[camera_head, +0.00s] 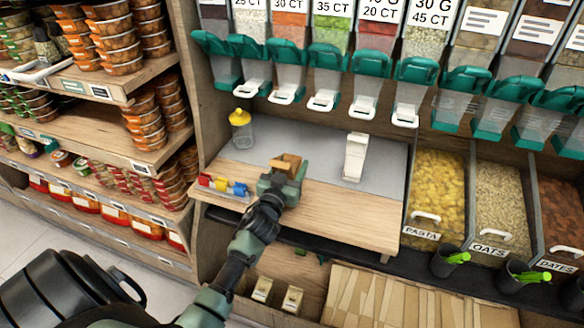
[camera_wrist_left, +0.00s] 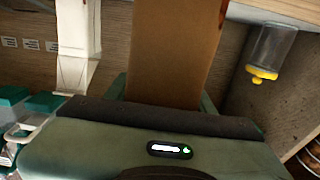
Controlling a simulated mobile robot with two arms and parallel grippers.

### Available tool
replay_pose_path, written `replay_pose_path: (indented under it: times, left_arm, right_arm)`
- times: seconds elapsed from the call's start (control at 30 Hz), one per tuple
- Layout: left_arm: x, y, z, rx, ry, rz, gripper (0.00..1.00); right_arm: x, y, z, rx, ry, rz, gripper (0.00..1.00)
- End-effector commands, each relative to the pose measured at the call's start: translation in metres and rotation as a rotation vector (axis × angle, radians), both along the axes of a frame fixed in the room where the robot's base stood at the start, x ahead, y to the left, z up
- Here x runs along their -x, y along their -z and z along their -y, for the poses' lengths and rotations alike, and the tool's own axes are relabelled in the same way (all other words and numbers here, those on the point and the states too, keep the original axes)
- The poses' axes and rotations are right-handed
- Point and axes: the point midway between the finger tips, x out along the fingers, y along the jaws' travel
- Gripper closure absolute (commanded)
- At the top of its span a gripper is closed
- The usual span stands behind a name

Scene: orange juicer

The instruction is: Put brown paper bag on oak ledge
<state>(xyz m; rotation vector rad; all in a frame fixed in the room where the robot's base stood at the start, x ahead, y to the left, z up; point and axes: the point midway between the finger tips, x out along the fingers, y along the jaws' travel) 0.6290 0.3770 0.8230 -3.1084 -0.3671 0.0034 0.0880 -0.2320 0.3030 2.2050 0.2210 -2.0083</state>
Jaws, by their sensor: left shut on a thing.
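My left gripper (camera_head: 283,174) is shut on the brown paper bag (camera_head: 290,160), of which only a small part shows above the fingers in the head view. In the left wrist view the brown bag (camera_wrist_left: 175,50) stands out as a flat brown panel rising from between the jaws. The oak ledge (camera_head: 345,218) is the light wooden strip along the front of the counter. The gripper and bag are over its left part, near the grey surface behind it. I cannot tell whether the bag touches the ledge. My right gripper is out of view.
A yellow-capped clear bottle (camera_head: 241,132) stands at the back left and a white upright object (camera_head: 355,157) at the back right. Small coloured items (camera_head: 222,184) sit left of the gripper. Dispensers (camera_head: 325,75) hang above. The ledge's right part is clear.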

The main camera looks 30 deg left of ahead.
Motion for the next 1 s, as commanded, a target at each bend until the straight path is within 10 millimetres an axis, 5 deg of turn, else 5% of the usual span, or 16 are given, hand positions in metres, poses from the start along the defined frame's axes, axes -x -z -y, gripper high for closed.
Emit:
replay_pose_path:
  times: [0.33, 0.37, 0.4, 0.8, 1.0]
  left_arm:
    - [0.000, 0.004, 0.000, 0.000, -0.001, 0.001, 1.00]
    - [0.000, 0.002, 0.000, 0.000, -0.001, 0.001, 0.38]
    - [0.000, 0.002, 0.000, 0.000, -0.001, 0.001, 0.27]
    - [0.000, -0.003, 0.000, -0.002, 0.000, 0.001, 0.25]
    - [0.032, 0.001, 0.007, 0.001, -0.001, -0.003, 0.25]
  right_arm:
    - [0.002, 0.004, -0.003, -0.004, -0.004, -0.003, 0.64]
    - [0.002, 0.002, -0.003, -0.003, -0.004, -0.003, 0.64]
    - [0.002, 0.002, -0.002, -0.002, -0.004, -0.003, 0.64]
    - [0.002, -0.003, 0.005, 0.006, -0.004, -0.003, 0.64]
    - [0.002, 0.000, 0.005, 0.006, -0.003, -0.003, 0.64]
